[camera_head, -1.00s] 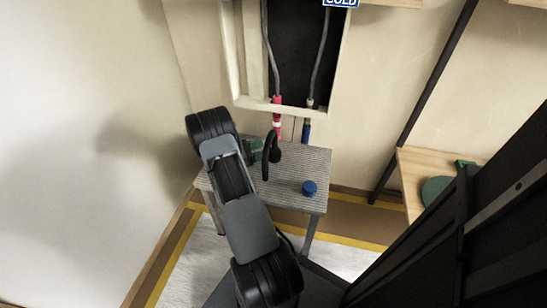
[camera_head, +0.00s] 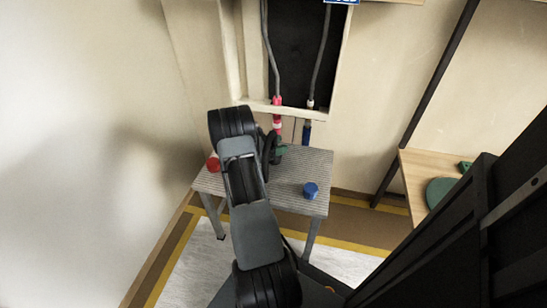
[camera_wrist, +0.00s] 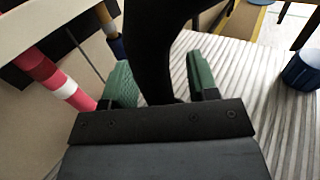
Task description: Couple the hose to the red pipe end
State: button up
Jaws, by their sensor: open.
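The red pipe end (camera_head: 277,124), with a white band, hangs below the wall opening at the back of the table. It also shows at the left of the wrist view (camera_wrist: 52,75). The black hose (camera_head: 268,150) rises from the table beside my arm, partly hidden by it. In the wrist view the hose (camera_wrist: 158,45) stands between the two green fingers of my gripper (camera_wrist: 160,80). My gripper is open around the hose, with a gap visible on the right; contact on the left is unclear. In the head view my gripper (camera_head: 281,151) is mostly hidden behind my arm.
A blue pipe end (camera_head: 307,132) hangs right of the red one. A red cap (camera_head: 213,164) and a blue cap (camera_head: 311,190) sit on the ridged grey table (camera_head: 300,165). A wooden bench (camera_head: 415,180) stands at the right. The table's right part is mostly clear.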

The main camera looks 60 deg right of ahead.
grip_shut()
dwell(0.3)
dwell(0.3)
